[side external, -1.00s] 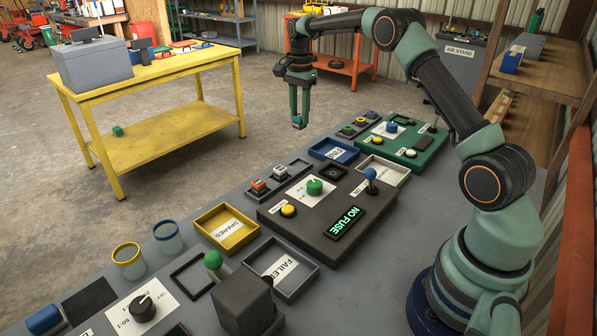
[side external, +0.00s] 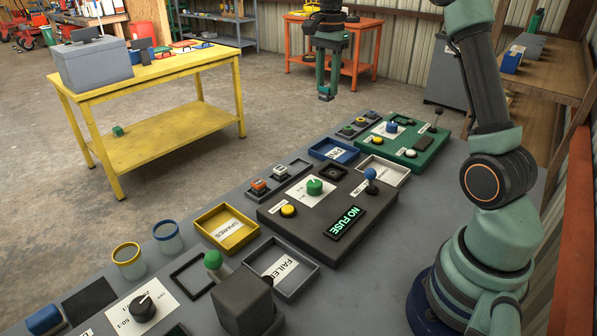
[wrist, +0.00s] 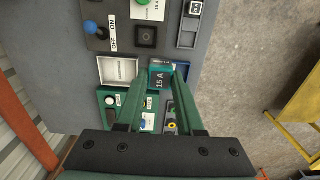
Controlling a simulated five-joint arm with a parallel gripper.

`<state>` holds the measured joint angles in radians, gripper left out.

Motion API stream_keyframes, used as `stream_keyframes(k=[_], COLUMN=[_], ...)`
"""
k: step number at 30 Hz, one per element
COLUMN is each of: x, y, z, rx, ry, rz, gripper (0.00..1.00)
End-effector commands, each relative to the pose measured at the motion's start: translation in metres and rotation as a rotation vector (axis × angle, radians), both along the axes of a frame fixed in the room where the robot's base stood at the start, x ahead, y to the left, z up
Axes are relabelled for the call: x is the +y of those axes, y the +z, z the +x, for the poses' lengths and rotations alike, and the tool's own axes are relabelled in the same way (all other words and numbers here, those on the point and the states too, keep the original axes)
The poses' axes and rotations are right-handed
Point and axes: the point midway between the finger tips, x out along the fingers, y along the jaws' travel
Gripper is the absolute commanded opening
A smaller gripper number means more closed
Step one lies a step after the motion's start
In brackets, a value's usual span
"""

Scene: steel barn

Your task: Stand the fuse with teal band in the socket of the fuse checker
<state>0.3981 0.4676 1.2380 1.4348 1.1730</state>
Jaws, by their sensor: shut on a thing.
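The fuse checker is a dark grey panel with a lit NO FUSE display (side external: 345,223). Its black square socket (side external: 331,172) looks empty. The socket also shows in the wrist view (wrist: 146,36), ahead of the fingers.
A blue tray (side external: 318,151) and a white tray (side external: 402,180) stand beside the socket. A blue-topped lever (side external: 370,178), green knob (side external: 314,187) and yellow button (side external: 288,210) rise from the checker. A green panel (side external: 430,152) lies beyond.

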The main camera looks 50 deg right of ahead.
Motion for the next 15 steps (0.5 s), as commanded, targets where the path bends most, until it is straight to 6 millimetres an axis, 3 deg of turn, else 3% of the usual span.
stream_keyframes(k=[3, 10, 15], x=[0.002, 0.004, 0.005], y=[0.003, -0.001, -0.029], z=[-0.02, -0.037, -0.04], rx=[-0.001, 0.001, 0.006], ry=[-0.002, 0.0, 0.0], rz=[-0.001, 0.0, 0.003], gripper=[0.0, 0.0, 0.0])
